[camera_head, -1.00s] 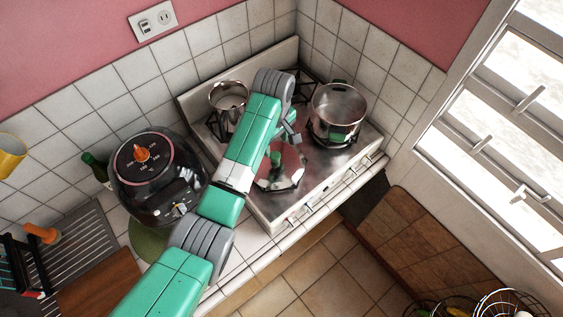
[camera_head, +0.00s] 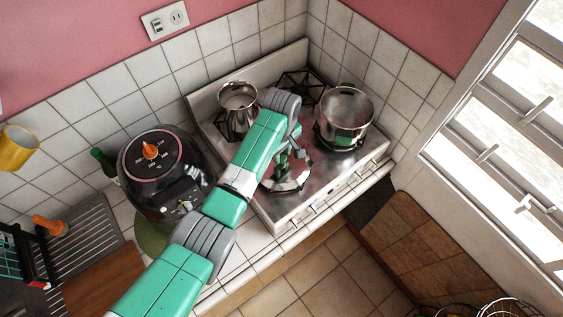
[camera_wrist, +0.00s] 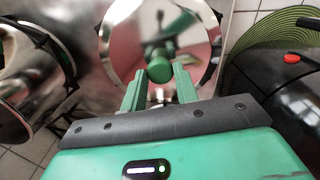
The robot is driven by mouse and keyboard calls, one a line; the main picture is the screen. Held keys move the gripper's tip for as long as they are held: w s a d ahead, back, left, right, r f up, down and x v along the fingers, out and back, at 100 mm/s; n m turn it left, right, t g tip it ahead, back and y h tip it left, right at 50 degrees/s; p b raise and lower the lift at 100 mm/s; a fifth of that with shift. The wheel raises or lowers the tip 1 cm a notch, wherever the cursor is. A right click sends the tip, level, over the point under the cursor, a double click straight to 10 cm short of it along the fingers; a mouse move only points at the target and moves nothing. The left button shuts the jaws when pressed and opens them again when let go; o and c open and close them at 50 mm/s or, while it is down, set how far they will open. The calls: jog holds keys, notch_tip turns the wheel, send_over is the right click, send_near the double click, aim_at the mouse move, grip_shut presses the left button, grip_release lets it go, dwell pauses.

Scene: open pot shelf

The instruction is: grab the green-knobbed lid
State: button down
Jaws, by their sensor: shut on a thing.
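The green-knobbed lid (camera_head: 300,180) is a shiny round metal lid at the front of the stove, partly hidden behind my arm. In the wrist view the lid (camera_wrist: 205,50) fills the upper middle, with its round green knob (camera_wrist: 158,66) near the centre. My gripper (camera_wrist: 159,75) has its two green fingers on either side of the knob and is shut on it. In the head view my gripper (camera_head: 283,158) is down at the lid and covers most of the knob. I cannot tell whether the lid is lifted off the stove.
A metal pot with green handles (camera_head: 346,117) stands on the right rear of the stove (camera_head: 330,172). A smaller metal pot (camera_head: 238,96) stands at the left rear. A black air fryer (camera_head: 160,175) is left of my arm. Tiled walls close off the back.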

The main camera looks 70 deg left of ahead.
jog(key=shift+r, duration=0.1)
jog(key=shift+r, duration=0.3)
jog(key=r, duration=0.3)
jog(key=shift+s+d, duration=0.3)
jog(key=shift+d, duration=0.05)
jog(key=s+d+r+p, duration=0.1)
jog(key=s+d, duration=0.9)
jog(key=d, duration=0.1)
jog(key=shift+s+r, duration=0.15)
jog(key=shift+s, duration=0.05)
